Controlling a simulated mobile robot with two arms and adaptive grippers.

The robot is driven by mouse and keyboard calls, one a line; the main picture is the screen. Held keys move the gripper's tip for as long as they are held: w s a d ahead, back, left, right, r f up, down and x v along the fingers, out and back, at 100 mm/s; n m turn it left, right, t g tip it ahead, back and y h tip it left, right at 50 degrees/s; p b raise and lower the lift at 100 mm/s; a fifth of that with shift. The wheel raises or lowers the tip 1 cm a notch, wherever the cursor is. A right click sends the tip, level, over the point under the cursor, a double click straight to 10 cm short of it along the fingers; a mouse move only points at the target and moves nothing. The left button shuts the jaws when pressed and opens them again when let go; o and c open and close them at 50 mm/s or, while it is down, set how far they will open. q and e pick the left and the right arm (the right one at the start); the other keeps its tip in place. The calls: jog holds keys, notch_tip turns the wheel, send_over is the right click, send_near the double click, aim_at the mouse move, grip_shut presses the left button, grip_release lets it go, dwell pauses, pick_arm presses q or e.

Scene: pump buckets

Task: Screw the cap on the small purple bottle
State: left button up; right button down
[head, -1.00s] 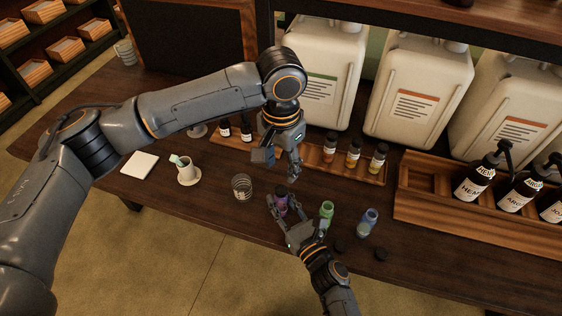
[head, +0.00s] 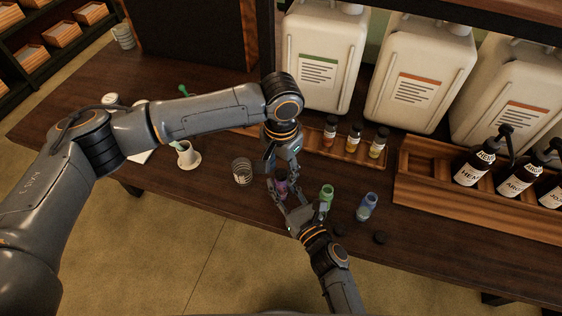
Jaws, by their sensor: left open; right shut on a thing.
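The small purple bottle (head: 281,188) stands near the middle of the wooden table. My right gripper (head: 284,193) is shut around it from the front. A dark piece shows at the bottle's top, but I cannot tell whether it is the cap or how it sits. My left gripper (head: 284,169) is open, pointing down directly above the bottle, its fingers around or just above the top. Its fingers partly hide the top, so contact is unclear.
A green bottle (head: 326,193) and a blue bottle (head: 367,206) stand uncapped at right, with black caps (head: 338,230) (head: 380,238) nearby. A glass (head: 242,173) stands left. A rack of small bottles (head: 345,154) and white canisters (head: 318,64) stand behind.

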pick_arm(q)
grip_shut()
jog(key=m, duration=0.5)
jog(key=shift+o, duration=0.6)
grip_release()
jog(key=shift+r, duration=0.15)
notch_tip(320, 180, up, 12)
pick_arm(e)
jog(key=shift+r, duration=0.15)
